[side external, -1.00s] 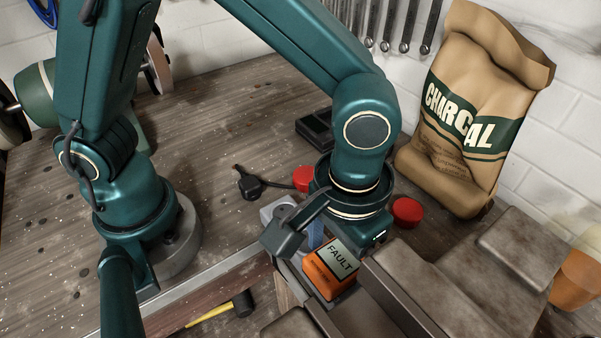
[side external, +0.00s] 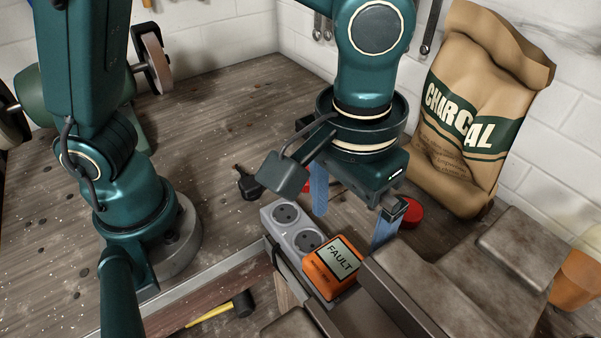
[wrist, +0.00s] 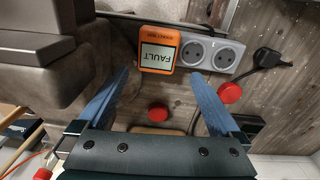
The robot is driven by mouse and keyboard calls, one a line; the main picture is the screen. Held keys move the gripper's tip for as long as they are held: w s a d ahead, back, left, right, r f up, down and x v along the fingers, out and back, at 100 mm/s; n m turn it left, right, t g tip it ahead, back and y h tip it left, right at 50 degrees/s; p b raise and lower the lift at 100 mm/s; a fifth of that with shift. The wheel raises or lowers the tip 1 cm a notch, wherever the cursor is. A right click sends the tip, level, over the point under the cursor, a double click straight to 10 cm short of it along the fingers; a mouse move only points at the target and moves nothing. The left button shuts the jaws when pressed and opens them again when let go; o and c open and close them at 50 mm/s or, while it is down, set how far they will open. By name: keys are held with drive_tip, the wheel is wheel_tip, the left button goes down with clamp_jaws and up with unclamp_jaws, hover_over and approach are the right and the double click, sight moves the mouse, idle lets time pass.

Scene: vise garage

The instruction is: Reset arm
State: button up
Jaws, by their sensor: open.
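My gripper (side external: 352,218) is open and empty, with its two blue fingers spread apart and pointing down. It hangs above and behind the power strip (side external: 284,214), and its fingers also show in the wrist view (wrist: 161,98). An orange tester (side external: 322,281) with a screen reading "FAULT" sits at the near end of the grey strip, apart from my fingers. The tester also shows in the wrist view (wrist: 141,47), beyond my fingertips. Two round sockets are bare beside it.
A metal vise (side external: 430,275) stands close at the right. A red cap (side external: 409,212) lies behind my gripper, and a black plug (side external: 246,183) lies left. A charcoal bag (side external: 470,110) leans on the wall. A yellow-handled hammer (side external: 212,313) lies lower left.

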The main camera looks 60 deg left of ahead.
drive_tip(key=a+r+n+t, duration=0.3)
drive_tip(key=a+r, duration=0.4)
drive_tip(key=a, duration=0.4)
drive_tip(key=s+a+f+m+t, duration=0.2)
drive_tip(key=s+a+m, duration=0.1)
drive_tip(key=a, duration=0.3)
drive_tip(key=shift+s+m, duration=0.3)
drive_tip(key=shift+s, duration=0.2)
